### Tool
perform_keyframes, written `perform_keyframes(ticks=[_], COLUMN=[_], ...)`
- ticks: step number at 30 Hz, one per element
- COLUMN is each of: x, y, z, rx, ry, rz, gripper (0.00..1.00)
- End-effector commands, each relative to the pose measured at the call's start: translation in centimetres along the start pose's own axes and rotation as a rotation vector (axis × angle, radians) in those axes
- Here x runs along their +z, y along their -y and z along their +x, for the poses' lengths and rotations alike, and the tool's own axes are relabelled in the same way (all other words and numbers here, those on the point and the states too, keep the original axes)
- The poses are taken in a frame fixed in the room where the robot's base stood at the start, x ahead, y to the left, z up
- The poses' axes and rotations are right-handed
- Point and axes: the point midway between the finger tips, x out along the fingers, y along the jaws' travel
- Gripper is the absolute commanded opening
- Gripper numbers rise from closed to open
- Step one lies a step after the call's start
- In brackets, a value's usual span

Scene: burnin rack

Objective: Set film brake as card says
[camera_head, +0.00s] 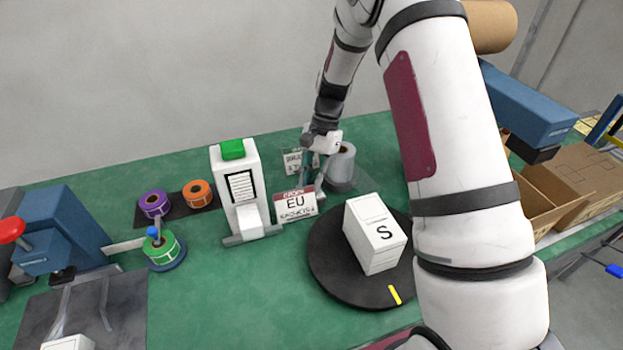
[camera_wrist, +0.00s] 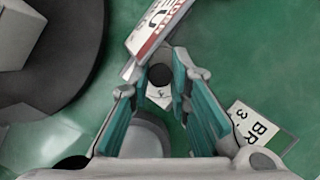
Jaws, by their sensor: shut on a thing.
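My gripper (camera_head: 308,172) is low over the bench, beside the grey film roll (camera_head: 342,165) and behind the EU sign. In the wrist view its teal-padded fingers (camera_wrist: 158,84) are on either side of a dark round knob (camera_wrist: 160,76), shut on it. A small white plate with dark marks (camera_wrist: 160,97) shows just below the knob. The card (camera_wrist: 258,129) lies to the right in the wrist view, showing "BR" and "3"; the rest is cut off or hidden. In the head view the card (camera_head: 291,163) is partly behind the gripper. The film roll (camera_wrist: 145,138) is partly hidden by my gripper.
The EU sign (camera_head: 296,205) stands close in front of my gripper. A black turntable (camera_head: 335,285) bears a white box (camera_head: 376,235) marked S. A white device with a green top (camera_head: 233,150) and label rolls (camera_head: 198,192) are left. Open cartons (camera_head: 540,195) are right.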

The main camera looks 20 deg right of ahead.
Motion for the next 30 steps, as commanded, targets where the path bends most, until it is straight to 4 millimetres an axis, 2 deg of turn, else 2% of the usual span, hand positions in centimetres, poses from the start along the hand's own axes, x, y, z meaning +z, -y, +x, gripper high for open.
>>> perform_keyframes(ticks=[7, 8, 9, 10, 19, 22, 26, 30], x=[0.0, 0.0, 0.0, 0.0, 0.0, 0.0, -0.1, -0.1], y=[0.0, 0.0, 0.0, 0.0, 0.0, 0.0, 0.1, 0.0], z=[-0.1, -0.1, -0.1, -0.1, -0.1, -0.7, -2.5, -5.4], rx=[-0.001, -0.001, -0.001, -0.001, 0.000, -0.002, -0.003, -0.003], ry=[-0.001, -0.001, -0.001, -0.001, -0.001, -0.002, -0.004, -0.004], rz=[0.001, 0.000, 0.000, 0.000, -0.001, -0.001, -0.001, 0.000], gripper=[0.00, 0.25, 0.34, 0.38, 0.38, 0.38, 0.38, 0.38])
